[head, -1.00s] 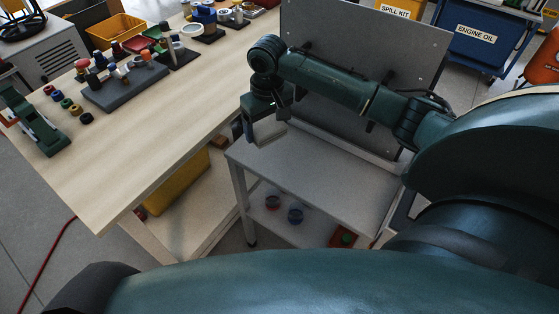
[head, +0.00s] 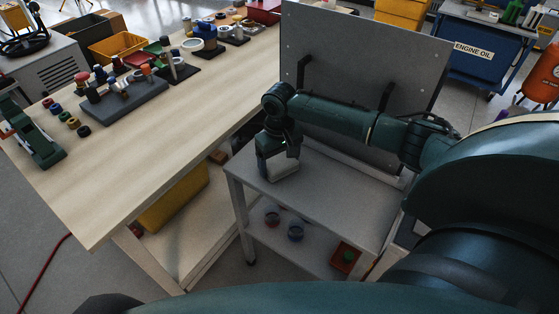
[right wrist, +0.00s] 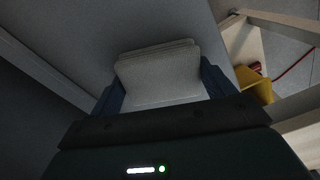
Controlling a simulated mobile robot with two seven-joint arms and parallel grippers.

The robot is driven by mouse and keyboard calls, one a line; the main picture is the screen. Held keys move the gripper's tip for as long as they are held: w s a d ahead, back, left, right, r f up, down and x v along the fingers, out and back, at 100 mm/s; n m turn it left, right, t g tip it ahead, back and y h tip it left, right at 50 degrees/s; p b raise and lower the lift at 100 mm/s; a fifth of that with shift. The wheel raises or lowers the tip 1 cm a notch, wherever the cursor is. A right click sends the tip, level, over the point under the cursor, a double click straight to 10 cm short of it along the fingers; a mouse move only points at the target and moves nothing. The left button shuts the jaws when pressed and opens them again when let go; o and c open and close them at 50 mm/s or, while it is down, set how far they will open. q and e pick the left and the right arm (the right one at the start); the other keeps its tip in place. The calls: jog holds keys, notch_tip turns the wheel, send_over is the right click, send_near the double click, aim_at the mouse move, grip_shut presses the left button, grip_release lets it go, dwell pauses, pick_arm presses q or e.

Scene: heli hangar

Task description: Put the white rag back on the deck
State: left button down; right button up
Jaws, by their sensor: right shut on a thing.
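My right gripper (head: 277,172) is low over the left back part of the grey cart top, the deck (head: 335,208). It is shut on the white rag (right wrist: 158,75), a folded pale pad that shows between the two blue fingers in the right wrist view. In the head view the rag (head: 284,169) is a pale patch under the gripper, partly hidden by it. The rag is at or just above the deck; I cannot tell whether it touches. My left gripper is in neither view now.
A grey upright panel (head: 350,60) stands along the deck's back edge. The rest of the deck is bare. The lower shelf holds two small round containers (head: 295,232) and a red tray (head: 346,258). A wooden workbench (head: 150,130) with parts stands to the left.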

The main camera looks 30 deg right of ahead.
aim_at(279, 161)
jog(key=o, duration=0.8)
jog(key=shift+r, duration=0.1)
notch_tip(279, 161, up, 12)
jog(key=shift+f+p, duration=0.1)
jog(key=shift+p, duration=0.85)
